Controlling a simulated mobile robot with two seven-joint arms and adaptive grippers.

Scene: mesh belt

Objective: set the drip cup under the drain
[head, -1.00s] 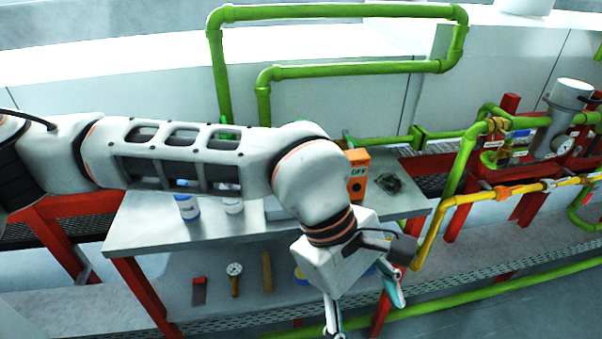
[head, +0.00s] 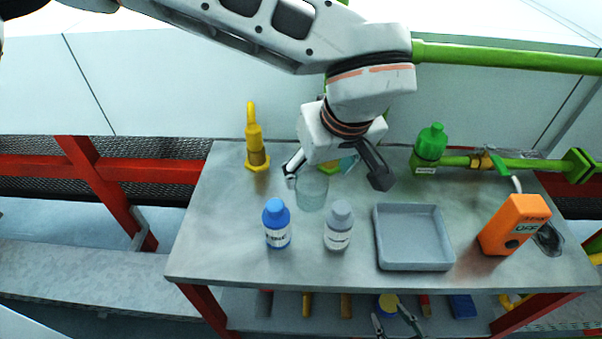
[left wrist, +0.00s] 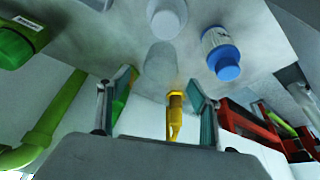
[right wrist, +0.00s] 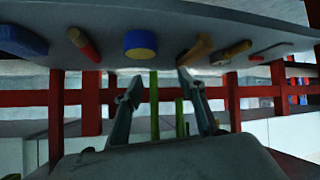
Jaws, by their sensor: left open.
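The drip cup seems to be the clear cup (head: 312,192) upright on the bench, behind the two bottles; it also shows in the left wrist view (left wrist: 160,64). My left gripper (head: 335,176) is open just above and behind the cup, fingers spread; I cannot tell whether they touch it. In its wrist view the cup shows near the gap between the fingertips (left wrist: 160,84). The drain may be the green pipe with a valve and pale short spout (head: 516,184) at the right; this is unclear. My right gripper (head: 392,318) is open and empty near the lower shelf.
A blue-capped bottle (head: 277,226) and a grey-capped bottle (head: 338,228) stand in front of the cup. A grey tray (head: 380,240), orange OFF box (head: 513,224), green bottle-shaped fitting (head: 430,147) and yellow fitting (head: 255,140) surround it. The bench's left part is clear.

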